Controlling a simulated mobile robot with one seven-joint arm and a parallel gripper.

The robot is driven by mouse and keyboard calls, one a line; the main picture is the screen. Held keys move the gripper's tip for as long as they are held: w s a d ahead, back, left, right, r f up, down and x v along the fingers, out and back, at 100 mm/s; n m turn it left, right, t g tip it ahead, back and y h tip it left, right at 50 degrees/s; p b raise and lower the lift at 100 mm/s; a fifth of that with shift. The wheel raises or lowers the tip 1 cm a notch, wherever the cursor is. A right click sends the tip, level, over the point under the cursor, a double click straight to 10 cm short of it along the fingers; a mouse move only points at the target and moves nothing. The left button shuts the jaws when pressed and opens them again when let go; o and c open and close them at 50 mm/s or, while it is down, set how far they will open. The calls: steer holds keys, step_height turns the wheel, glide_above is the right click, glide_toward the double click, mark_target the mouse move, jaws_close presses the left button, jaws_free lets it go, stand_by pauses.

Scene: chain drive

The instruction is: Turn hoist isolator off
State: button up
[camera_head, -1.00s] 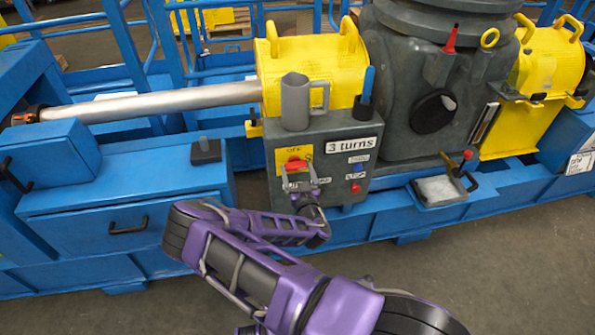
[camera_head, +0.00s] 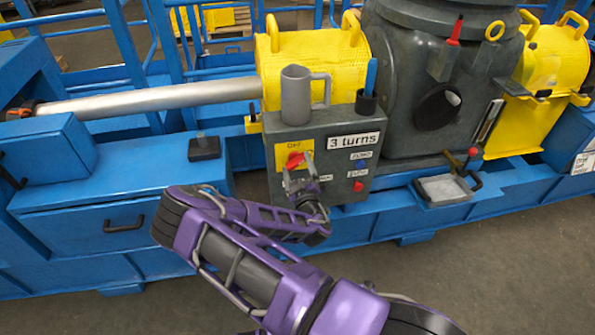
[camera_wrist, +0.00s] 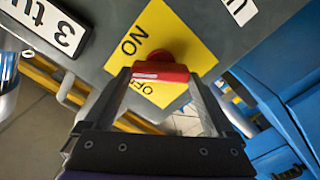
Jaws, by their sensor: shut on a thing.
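The hoist isolator is a red rotary handle (camera_head: 299,159) on a yellow plate (camera_head: 281,156) at the upper left of the grey control box (camera_head: 325,185). In the head view the handle is tilted, its right end higher, below the OFF label. My gripper (camera_head: 297,173) is shut on it from the front and hides part of it. In the wrist view the red handle (camera_wrist: 161,71) sits between both fingers (camera_wrist: 160,82). The yellow plate (camera_wrist: 172,37) shows ON and OFF lettering there; the handle lies beside the OFF letters.
A grey mug (camera_head: 296,95) and a black cup with a blue tool (camera_head: 366,103) stand on the box. A "3 turns" label (camera_head: 354,140), a blue button (camera_head: 359,168) and a red button (camera_head: 358,186) are right of the handle. A grey tray (camera_head: 445,188) is farther right.

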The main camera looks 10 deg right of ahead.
steer(key=n+b, duration=0.1)
steer(key=n, duration=0.1)
steer(key=n+b, duration=0.1)
steer(key=n, duration=0.1)
steer(key=n+b, duration=0.1)
steer(key=shift+f+n, duration=0.25)
steer(key=shift+n, duration=0.15)
steer(key=n+b, duration=0.1)
steer(key=n, duration=0.3)
steer(key=shift+n, duration=0.4)
steer(key=o, duration=1.1)
steer(key=shift+c, duration=0.2)
steer(key=s, duration=1.7)
steer(key=shift+s+p, duration=0.25)
steer(key=shift+p, duration=0.1)
steer(key=shift+a, duration=0.1)
